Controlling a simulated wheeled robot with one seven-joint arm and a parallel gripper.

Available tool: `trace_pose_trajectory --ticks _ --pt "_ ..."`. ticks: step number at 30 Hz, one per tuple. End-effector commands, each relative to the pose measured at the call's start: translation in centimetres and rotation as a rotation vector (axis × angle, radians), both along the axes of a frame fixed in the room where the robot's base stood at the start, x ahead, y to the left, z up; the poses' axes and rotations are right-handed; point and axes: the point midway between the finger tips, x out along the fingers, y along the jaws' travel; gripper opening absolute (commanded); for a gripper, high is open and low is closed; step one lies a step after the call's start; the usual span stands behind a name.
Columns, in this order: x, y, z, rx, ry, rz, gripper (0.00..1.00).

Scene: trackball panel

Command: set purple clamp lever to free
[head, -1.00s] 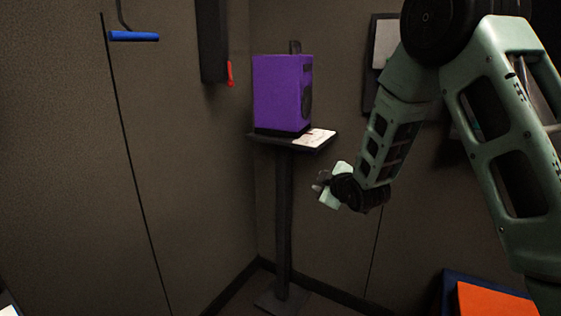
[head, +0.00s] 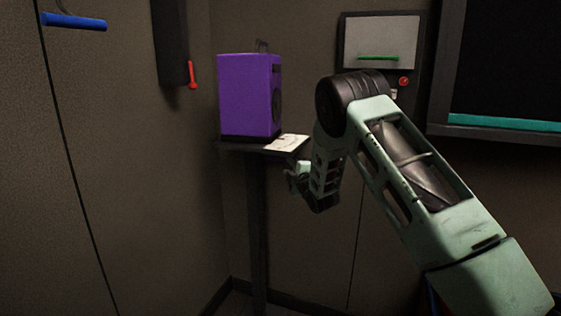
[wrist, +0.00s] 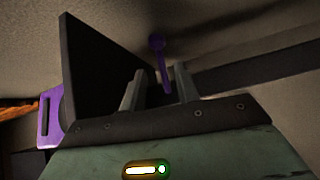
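A purple lever with a round knob (wrist: 157,43) shows in the wrist view, on a dark surface beyond my fingers. Its shaft runs down into the gap between them in the picture; I cannot tell whether it is really between them, and no contact shows. My gripper (wrist: 160,72) is open, with two grey fingers apart and nothing held. In the head view my gripper (head: 293,180) is small and dim, just below the right end of a small stand shelf. I cannot make out the lever in the head view.
A purple speaker-like box (head: 248,95) and a pale card (head: 287,143) rest on the stand. A red lever (head: 193,74) and a blue handle (head: 75,21) are on the left. A panel with a green bar (head: 379,57) and red knob (head: 403,81) is behind my arm.

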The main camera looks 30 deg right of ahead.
Motion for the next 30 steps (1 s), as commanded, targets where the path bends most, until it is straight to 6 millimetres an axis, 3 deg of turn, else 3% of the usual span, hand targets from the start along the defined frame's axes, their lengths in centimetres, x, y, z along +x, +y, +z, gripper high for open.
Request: trace_pose_trajectory --ticks 6,12,26,27,30 --pt "4.2 -0.6 0.2 0.000 -0.002 0.000 0.31" --pt "6.7 -0.9 0.4 0.001 0.000 0.000 0.31" --pt "7.9 -1.0 0.6 0.001 0.001 -0.001 0.31" --pt "7.9 -1.0 0.6 0.001 0.001 -0.001 0.28" --pt "7.9 -1.0 0.6 0.001 0.001 -0.001 0.01"
